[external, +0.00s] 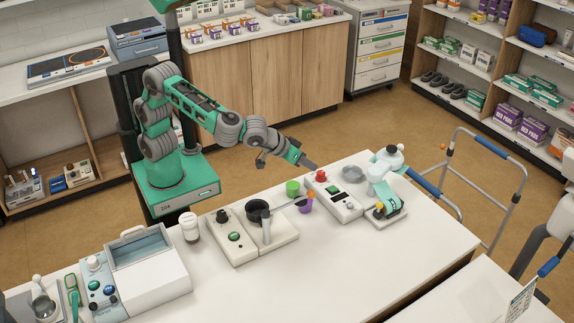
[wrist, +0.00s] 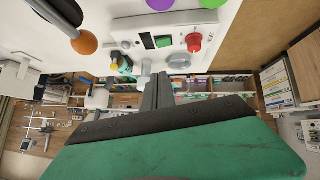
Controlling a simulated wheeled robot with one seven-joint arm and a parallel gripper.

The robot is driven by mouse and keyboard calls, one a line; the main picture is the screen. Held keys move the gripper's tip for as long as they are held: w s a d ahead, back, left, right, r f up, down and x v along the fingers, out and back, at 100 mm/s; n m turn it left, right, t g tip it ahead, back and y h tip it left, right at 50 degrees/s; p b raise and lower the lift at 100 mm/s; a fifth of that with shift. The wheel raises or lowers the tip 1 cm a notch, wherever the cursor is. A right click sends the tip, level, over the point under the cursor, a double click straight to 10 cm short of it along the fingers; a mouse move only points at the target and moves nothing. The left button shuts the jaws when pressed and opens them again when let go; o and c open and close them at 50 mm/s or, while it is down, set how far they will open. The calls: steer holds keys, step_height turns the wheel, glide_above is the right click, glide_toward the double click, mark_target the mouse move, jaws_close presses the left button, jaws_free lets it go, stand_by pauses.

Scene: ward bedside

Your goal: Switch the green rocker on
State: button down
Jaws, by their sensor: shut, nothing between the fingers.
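The green rocker (external: 333,189) sits on the white control box (external: 347,210), next to a red knob (external: 321,176) and a black display window (external: 344,197). In the wrist view the green rocker (wrist: 163,41) lies between the black window (wrist: 146,41) and the red knob (wrist: 194,42). I cannot tell which way it is tilted. My gripper (external: 312,165) is shut and empty, above the back edge of the table near the red-knob end of the box. In the wrist view its narrow fingers (wrist: 158,92) are apart from the rocker.
A burner unit with a black pan (external: 258,210) is farther left. The table's front area is clear.

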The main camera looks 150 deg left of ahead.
steer(key=p, duration=0.2)
glide_above(333, 191)
steer(key=s+d, duration=0.1)
steer(key=d, duration=0.1)
step_height(333, 191, down, 7)
steer(key=shift+s+a+r, duration=0.1)
steer(key=f, duration=0.3)
steer(key=shift+w, duration=0.3)
steer(key=shift+w+f, duration=0.15)
steer(key=shift+f, duration=0.4)
steer(key=shift+w+f+m+g+p, duration=0.3)
steer(key=shift+f+g+p, duration=0.1)
steer(key=shift+g, duration=0.1)
steer(key=shift+s, duration=0.25)
